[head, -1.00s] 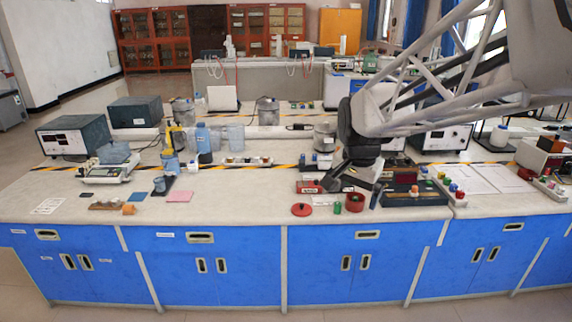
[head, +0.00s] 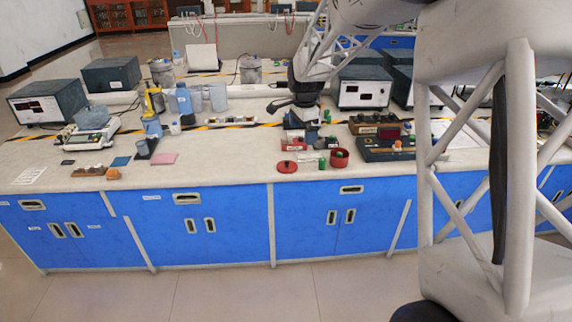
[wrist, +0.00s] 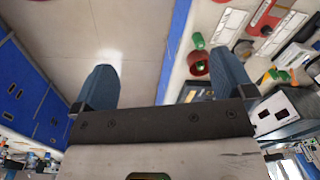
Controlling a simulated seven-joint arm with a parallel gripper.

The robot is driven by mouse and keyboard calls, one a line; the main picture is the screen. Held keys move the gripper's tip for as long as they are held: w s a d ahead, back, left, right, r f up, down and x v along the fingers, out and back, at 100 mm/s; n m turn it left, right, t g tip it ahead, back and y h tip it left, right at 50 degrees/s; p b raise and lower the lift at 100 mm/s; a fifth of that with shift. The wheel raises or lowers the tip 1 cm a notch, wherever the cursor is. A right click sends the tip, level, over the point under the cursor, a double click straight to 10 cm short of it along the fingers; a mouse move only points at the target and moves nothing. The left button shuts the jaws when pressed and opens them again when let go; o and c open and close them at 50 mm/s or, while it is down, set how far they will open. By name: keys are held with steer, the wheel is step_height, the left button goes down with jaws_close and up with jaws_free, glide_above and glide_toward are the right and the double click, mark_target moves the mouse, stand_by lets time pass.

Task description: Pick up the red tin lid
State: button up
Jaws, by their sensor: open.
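The red tin lid (head: 287,167) lies flat near the front edge of the bench in the head view, with a small dark knob-like spot on top. A round red open tin (head: 339,158) stands to its right. My gripper (head: 279,106) is above and behind the lid in the head view, apart from it, with its fingers pointing left. In the wrist view my gripper (wrist: 165,82) has its two blue-grey fingers wide apart, with nothing between them. A round red thing (wrist: 198,64), probably the tin, shows near the right finger. I cannot clearly make out the lid there.
A small green object (head: 322,162) stands between lid and tin. Red boxes (head: 294,143) lie behind the lid.

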mark_target(286, 162)
steer(key=w+a+f+m, duration=0.1)
steer(key=w+f+m, duration=0.1)
steer(key=w+f, duration=0.3)
steer(key=w+a+f+m, duration=0.1)
steer(key=w+f+m, duration=0.1)
steer(key=w+f, duration=0.4)
steer(key=w+a+f+m, duration=0.1)
steer(key=w+a+f, duration=0.1)
steer(key=w+f, duration=0.3)
steer(key=shift+w+a+f+m+g, duration=0.1)
steer(key=shift+w+f+m+g, duration=0.1)
steer(key=shift+f+m+g, duration=0.15)
steer(key=shift+f, duration=1.25)
steer(key=shift+f, duration=0.1)
steer(key=shift+f, duration=2.5)
steer(key=shift+c, duration=0.5)
steer(key=c, duration=0.4)
